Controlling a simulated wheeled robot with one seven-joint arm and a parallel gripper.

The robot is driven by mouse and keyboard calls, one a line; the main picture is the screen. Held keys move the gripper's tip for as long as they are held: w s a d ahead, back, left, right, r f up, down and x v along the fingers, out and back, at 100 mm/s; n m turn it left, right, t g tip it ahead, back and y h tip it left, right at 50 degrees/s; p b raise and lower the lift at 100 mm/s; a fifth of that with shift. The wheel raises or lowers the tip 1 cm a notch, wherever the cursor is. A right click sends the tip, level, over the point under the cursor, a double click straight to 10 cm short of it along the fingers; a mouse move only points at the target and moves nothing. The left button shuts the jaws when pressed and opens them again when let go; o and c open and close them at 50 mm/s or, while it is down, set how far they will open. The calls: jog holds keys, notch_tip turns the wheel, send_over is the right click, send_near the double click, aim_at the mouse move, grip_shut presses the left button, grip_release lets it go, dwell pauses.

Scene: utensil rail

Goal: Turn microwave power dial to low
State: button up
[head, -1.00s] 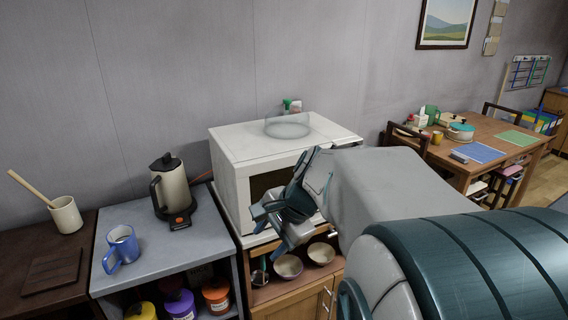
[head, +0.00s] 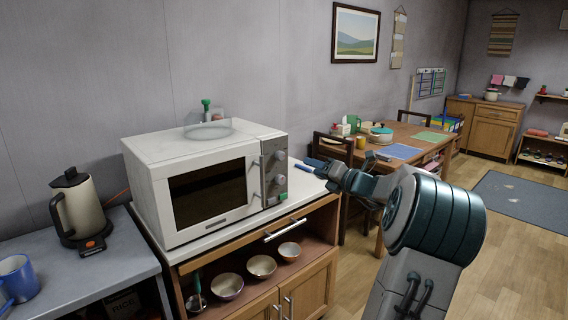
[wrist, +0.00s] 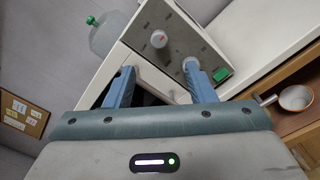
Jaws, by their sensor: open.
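The white microwave (head: 205,180) stands on the wooden cabinet, its door shut. Its grey control panel (head: 270,165) on the right carries an upper dial (head: 280,155), a lower dial (head: 280,179) and a green button (head: 283,196). In the wrist view the upper dial (wrist: 159,39) shows a red mark. The lower dial (wrist: 189,64) is partly hidden by the right fingertip. I cannot read which dial sets power. My gripper (wrist: 160,72) is open, its blue fingers pointing at the panel. In the head view my gripper (head: 309,165) is right of the panel, apart from it, with nothing visible between its fingers.
Below are bowls (head: 261,266) and a cabinet handle (head: 285,230) that juts out. Floor to the right is open.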

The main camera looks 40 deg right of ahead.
aim_at(283, 156)
jog(key=w, duration=0.4)
jog(key=w+a, duration=0.1)
jog(key=w, duration=0.8)
jog(key=shift+w+a, duration=0.2)
jog(key=shift+a, duration=0.2)
jog(key=c, duration=1)
